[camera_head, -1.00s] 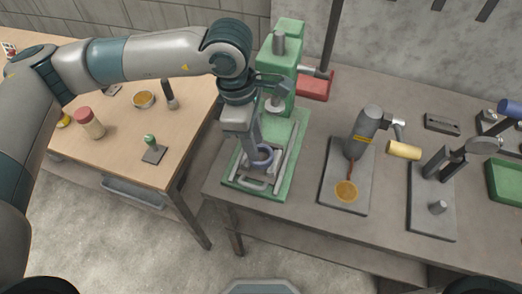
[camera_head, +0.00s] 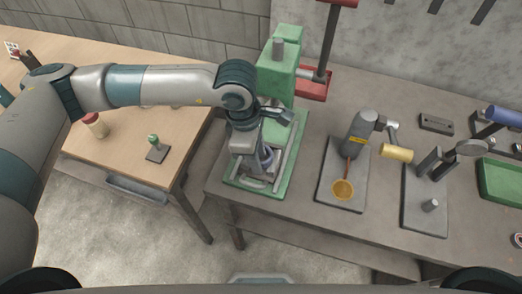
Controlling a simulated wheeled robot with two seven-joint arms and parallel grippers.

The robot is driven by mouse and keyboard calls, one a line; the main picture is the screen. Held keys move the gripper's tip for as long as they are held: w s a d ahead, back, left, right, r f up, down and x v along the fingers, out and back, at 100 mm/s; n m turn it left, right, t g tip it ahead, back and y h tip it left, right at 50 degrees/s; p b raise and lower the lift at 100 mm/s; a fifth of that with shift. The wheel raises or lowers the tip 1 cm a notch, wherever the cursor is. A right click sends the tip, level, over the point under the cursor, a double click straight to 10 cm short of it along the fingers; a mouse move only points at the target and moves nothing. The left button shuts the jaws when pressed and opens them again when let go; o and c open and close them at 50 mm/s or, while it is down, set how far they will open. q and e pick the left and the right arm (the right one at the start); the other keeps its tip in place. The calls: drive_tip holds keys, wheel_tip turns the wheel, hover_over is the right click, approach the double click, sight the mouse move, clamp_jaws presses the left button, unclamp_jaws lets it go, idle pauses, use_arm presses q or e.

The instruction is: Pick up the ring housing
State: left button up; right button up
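A blue-grey ring (camera_head: 266,156), which looks like the ring housing, is at the bed of the green press (camera_head: 278,76), partly hidden by my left gripper. My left gripper (camera_head: 261,170) points down over the press bed, right at the ring. Its fingers overlap the ring in the picture, and I cannot tell whether they are open or closed on it. My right gripper is out of view.
A wooden table (camera_head: 120,150) is at left.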

use_arm(q)
drive_tip(key=shift+f, duration=0.25)
clamp_jaws()
drive_tip(key=shift+r, duration=0.1)
idle(0.3)
